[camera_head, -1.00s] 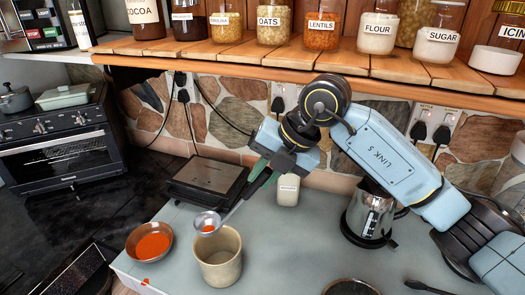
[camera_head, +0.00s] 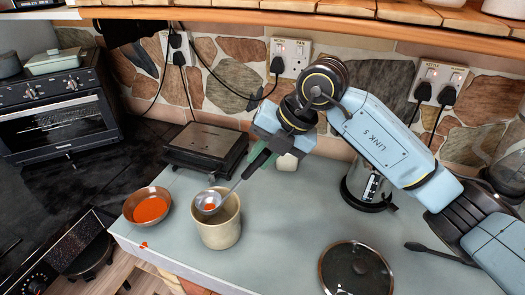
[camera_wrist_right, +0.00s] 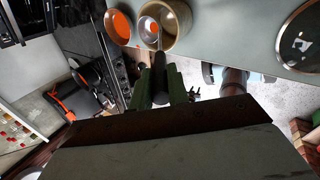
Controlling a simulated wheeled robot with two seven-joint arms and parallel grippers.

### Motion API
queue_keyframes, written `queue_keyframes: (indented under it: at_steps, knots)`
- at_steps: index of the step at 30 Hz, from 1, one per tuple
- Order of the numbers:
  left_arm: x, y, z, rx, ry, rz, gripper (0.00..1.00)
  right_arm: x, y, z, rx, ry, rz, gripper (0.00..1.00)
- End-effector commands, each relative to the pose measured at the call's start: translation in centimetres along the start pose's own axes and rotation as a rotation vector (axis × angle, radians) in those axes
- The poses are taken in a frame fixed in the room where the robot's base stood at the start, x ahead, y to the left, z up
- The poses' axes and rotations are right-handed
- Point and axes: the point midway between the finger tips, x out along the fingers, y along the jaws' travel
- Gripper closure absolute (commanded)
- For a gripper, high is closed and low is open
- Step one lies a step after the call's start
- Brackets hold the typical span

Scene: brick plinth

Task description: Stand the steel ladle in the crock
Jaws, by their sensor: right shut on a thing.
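My right gripper (camera_head: 264,156) is shut on the dark handle of the steel ladle (camera_head: 206,202). The ladle slants down to the left, with its bowl at the left part of the beige crock's mouth. The bowl has some orange in it. I cannot tell how far the bowl is below the rim. The crock (camera_head: 221,234) stands upright on the grey counter. In the right wrist view, the ladle bowl (camera_wrist_right: 149,27) lies over the mouth of the crock (camera_wrist_right: 181,41), and the right gripper (camera_wrist_right: 160,82) has its green fingers around the handle. My left gripper is not in view.
A copper-coloured bowl of orange food (camera_head: 149,208) stands left of the crock, near orange spots on the counter's edge. A flat grill (camera_head: 205,151) is behind. A steel kettle (camera_head: 368,188) and a glass lid (camera_head: 356,270) are to the right. The counter between crock and lid is clear.

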Motion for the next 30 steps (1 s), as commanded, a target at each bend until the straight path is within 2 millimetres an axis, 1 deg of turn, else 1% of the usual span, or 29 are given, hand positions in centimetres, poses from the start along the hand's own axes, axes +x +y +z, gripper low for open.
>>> queue_keyframes:
  at_steps: [1,3,30]
  knots:
    - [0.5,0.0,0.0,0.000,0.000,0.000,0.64,0.6,-0.3,-0.1,0.000,0.000,0.001,1.00]
    - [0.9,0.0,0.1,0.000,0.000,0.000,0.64,1.1,-0.6,-0.1,0.001,0.000,0.001,1.00]
    - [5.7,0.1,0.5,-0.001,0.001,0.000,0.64,7.1,-4.1,-0.4,0.001,-0.001,0.001,1.00]
